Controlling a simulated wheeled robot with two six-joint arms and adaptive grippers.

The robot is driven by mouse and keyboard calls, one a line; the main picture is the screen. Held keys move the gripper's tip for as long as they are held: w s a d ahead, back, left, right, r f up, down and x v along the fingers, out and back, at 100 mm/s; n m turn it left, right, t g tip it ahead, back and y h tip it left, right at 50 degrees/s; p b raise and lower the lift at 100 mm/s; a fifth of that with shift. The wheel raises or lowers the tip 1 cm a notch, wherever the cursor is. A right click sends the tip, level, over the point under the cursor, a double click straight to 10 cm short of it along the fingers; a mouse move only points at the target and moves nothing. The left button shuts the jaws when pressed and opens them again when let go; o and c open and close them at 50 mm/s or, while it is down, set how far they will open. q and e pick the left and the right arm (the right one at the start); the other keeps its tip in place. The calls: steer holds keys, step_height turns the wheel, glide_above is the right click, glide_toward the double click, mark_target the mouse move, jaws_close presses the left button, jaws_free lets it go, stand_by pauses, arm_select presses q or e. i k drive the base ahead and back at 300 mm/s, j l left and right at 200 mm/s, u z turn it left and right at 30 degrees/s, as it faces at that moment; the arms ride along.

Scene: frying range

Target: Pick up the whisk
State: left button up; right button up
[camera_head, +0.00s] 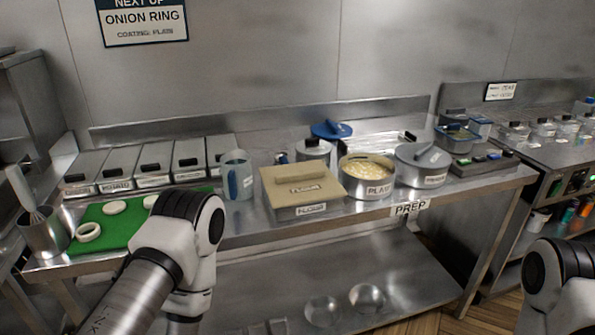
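A slim light-coloured utensil (35,209), which looks like the whisk, leans in a steel canister (47,236) at the left end of the prep table. Its lower part is hidden inside the canister. My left arm comes in from the bottom left and bends in front of the green board, to the right of the canister; its gripper does not show. My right arm shows only as a link at the bottom right edge, and its gripper is out of view.
A green board (117,240) with white onion rings (88,232) lies beside the canister. Steel bowls (322,311) sit on the lower shelf.

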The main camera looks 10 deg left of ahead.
mark_target(15, 175)
steer(key=u, duration=1.9)
